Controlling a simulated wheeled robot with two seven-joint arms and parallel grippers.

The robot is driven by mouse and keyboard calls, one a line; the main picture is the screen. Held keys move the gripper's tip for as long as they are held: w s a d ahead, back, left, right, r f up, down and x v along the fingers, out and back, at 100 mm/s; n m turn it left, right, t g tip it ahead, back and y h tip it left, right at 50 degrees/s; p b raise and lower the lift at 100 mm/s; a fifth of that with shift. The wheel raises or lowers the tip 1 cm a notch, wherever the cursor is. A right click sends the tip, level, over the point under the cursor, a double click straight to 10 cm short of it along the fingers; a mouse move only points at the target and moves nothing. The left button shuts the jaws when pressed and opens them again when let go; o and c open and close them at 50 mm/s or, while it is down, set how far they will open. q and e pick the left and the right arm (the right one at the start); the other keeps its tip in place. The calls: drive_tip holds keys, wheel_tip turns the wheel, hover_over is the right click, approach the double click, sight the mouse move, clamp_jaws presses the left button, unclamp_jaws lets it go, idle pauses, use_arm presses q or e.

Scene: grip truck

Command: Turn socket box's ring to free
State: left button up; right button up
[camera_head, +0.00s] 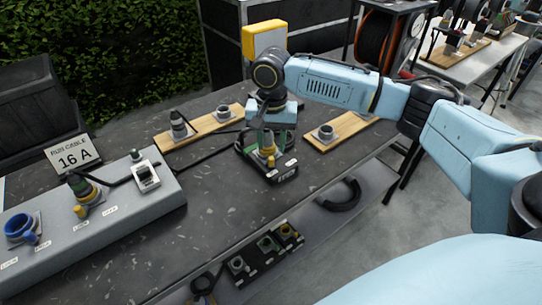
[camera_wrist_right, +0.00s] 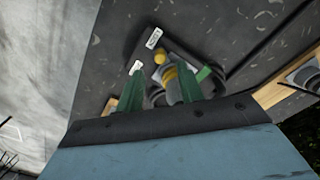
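A low black box (camera_head: 277,177) with white labels, which looks like the socket box, lies on the dark table below my right gripper (camera_head: 266,143). A yellow ring (camera_head: 267,152) sits on its socket. In the right wrist view, the ring (camera_wrist_right: 170,75) shows beyond and between the green fingers (camera_wrist_right: 160,88), nearer the right one. The fingers stand apart, pointing at the socket. Whether they touch the ring is unclear. Part of the socket is hidden by the fingers and gripper. My left gripper is not in view.
A grey panel (camera_head: 110,228) with a blue socket (camera_head: 20,228) and a plugged yellow-ringed socket (camera_head: 85,190) stands at left. Wooden boards (camera_head: 200,128) with connectors lie behind and right of the black box. A black cable runs near it. The table (camera_head: 200,220) in front is clear.

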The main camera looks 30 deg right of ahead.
sight(271, 157)
wheel_tip(271, 157, down, 5)
drive_tip(key=shift+r+b, duration=0.1)
drive_tip(key=shift+b, duration=0.2)
clamp_jaws()
